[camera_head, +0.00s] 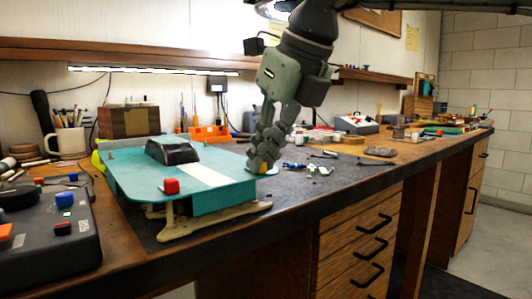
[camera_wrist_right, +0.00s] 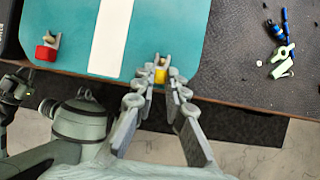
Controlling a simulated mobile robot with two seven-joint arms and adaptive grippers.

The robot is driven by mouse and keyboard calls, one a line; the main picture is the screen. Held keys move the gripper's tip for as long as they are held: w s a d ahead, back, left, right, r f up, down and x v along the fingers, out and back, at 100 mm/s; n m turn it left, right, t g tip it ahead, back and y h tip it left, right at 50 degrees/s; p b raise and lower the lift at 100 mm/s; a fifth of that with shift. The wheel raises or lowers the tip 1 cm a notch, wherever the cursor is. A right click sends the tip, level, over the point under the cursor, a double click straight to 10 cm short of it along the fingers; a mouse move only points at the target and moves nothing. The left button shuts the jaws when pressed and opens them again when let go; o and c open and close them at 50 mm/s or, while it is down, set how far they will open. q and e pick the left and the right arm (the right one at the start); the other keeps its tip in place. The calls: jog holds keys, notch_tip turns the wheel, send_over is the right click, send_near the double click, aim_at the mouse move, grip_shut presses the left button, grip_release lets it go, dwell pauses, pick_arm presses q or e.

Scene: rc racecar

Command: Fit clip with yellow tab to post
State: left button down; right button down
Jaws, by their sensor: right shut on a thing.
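The teal car body (camera_head: 130,178) with a white stripe rests on a tan stand (camera_head: 190,226). My right gripper (camera_head: 260,165) is over its right front corner; in the right wrist view, its fingertips (camera_wrist_right: 161,79) are closed on the clip with the yellow tab (camera_wrist_right: 160,75). The grey end of the clip points over the teal edge, at a small tan post (camera_wrist_right: 161,58). Whether the clip is through or only beside the post cannot be told. A clip with a red tab (camera_wrist_right: 45,53) sits at the other front corner, also seen in the head view (camera_head: 170,186).
Blue and green small tools (camera_wrist_right: 282,45) lie on the dark mat right of the car. The bench's front edge (camera_head: 330,205) runs close below the car.

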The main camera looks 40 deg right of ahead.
jog(key=c, duration=1.5)
grip_release()
jog(key=v, duration=1.2)
